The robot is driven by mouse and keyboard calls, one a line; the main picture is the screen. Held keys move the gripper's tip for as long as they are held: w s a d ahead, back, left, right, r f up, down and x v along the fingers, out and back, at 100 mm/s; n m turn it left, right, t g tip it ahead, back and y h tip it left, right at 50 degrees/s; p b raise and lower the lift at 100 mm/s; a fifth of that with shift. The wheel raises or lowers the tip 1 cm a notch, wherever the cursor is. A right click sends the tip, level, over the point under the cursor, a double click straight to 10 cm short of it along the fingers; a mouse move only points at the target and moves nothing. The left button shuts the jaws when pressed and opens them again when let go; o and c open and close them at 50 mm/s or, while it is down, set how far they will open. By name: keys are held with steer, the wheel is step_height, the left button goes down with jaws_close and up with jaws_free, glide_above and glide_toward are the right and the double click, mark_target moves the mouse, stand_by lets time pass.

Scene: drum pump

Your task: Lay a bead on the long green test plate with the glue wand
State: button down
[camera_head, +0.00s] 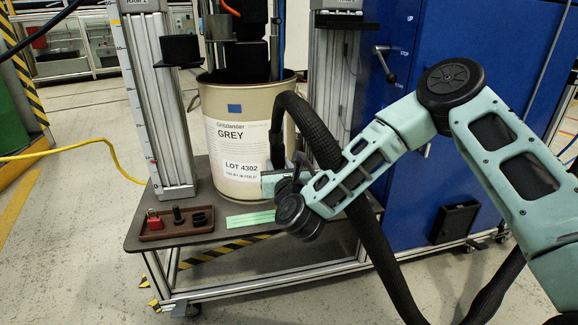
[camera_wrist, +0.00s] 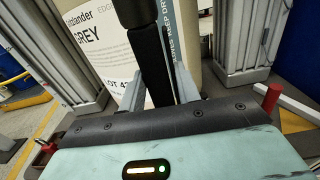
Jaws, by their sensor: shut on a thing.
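The long green test plate (camera_head: 250,219) lies flat near the front edge of the dark table, in front of the drum. In the head view it is a narrow light green strip, and its right end is close to my wrist. My gripper (camera_wrist: 163,85) is shut on the black glue wand (camera_wrist: 157,50), which stands upright between the fingers in the wrist view. The wand's thick black hose (camera_head: 370,230) loops over and down beside my arm. The wand's tip is hidden, so I cannot tell its height above the plate.
The grey-labelled drum (camera_head: 235,115) stands close behind the plate, between upright posts (camera_head: 160,100). A brown tray (camera_head: 147,237) with a red padlock (camera_head: 154,221) and black parts sits left of the plate. A blue cabinet (camera_head: 420,40) stands at right. A yellow cable (camera_head: 110,146) crosses the floor.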

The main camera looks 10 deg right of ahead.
steer(key=a+b, duration=0.2)
steer(key=a, duration=1)
steer(key=shift+a, duration=0.3)
steer(key=c, duration=1.6)
jaws_free()
steer(key=shift+s+a+r, duration=0.1)
steer(key=shift+a, duration=0.2)
step_height(320, 180, up, 7)
steer(key=p, duration=0.4)
